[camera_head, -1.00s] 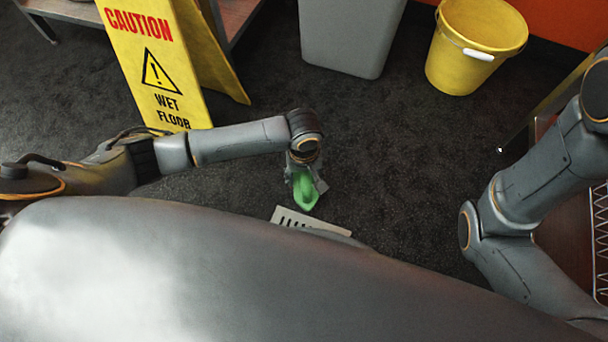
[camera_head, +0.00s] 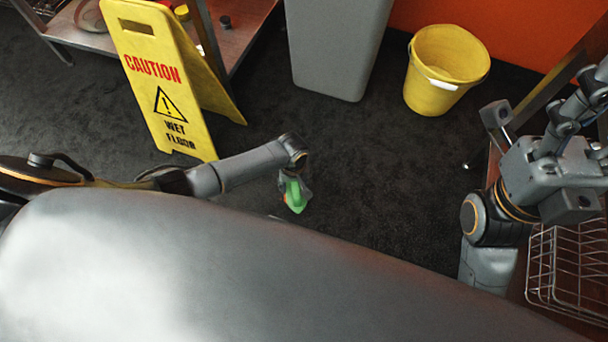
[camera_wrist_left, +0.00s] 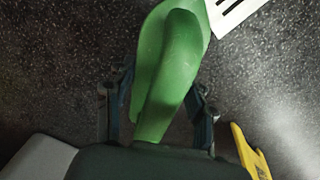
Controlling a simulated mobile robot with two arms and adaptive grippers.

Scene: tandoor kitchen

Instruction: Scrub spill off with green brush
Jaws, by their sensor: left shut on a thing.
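My left gripper (camera_wrist_left: 160,115) is shut on the green brush (camera_wrist_left: 172,65), which fills the middle of the left wrist view. In the head view the brush (camera_head: 294,195) hangs below the end of my left arm, over the dark floor. Its bristles are not clearly seen, and I cannot tell whether it touches the floor. No spill can be made out in either view. My right gripper (camera_head: 580,112) is raised at the right edge of the head view; its fingers are partly cut off and their opening is unclear.
A yellow wet-floor sign (camera_head: 160,85) stands left of the brush. A grey bin (camera_head: 335,50) and a yellow bucket (camera_head: 440,80) stand behind. A wire rack (camera_head: 565,265) is at right. Dark floor between is clear.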

